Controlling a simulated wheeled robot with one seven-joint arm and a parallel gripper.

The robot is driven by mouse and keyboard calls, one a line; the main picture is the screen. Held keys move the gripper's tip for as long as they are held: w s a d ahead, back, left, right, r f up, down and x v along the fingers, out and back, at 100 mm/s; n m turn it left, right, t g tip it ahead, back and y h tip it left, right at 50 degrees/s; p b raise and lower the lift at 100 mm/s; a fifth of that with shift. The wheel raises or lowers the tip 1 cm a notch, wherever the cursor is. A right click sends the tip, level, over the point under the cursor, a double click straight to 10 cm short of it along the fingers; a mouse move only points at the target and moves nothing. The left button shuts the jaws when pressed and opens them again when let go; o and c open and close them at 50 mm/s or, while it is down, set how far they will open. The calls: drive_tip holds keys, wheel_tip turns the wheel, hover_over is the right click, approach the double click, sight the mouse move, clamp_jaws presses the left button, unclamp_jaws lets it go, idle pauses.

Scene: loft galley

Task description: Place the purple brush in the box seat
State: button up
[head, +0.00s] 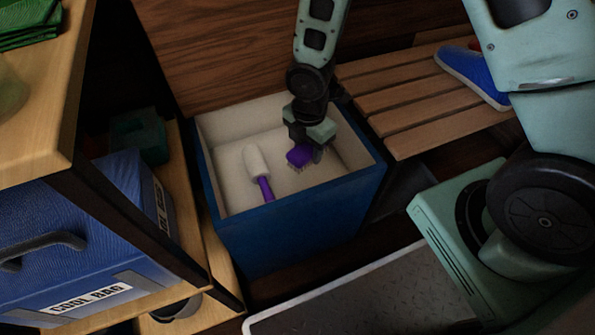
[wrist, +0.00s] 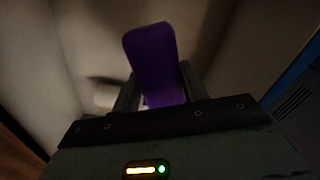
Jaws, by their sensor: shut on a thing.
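The purple brush (head: 299,156) is in my gripper (head: 316,145), inside the opening of the box seat. In the wrist view the purple brush (wrist: 155,62) stands up between the two fingers of my gripper (wrist: 155,90), which is shut on it. The box seat (head: 295,220) is an open blue box with a pale lining. Whether the brush touches the floor of the box I cannot tell. The far right inside of the box is partly hidden by my gripper.
A white scoop (head: 256,163) with a purple handle lies in the box. A slatted bench (head: 420,105) with a blue shoe (head: 470,75) stands to the right. A shelf with a blue cool bag (head: 80,250) stands close on the left.

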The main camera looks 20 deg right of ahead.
sight(307, 176)
wheel_tip(307, 176, down, 8)
drive_tip(key=b, duration=0.3)
drive_tip(key=shift+r+b, duration=0.2)
drive_tip(key=shift+b, duration=0.1)
drive_tip(key=shift+f, duration=0.2)
drive_tip(key=o, duration=0.9)
drive_tip(key=shift+r, duration=0.15)
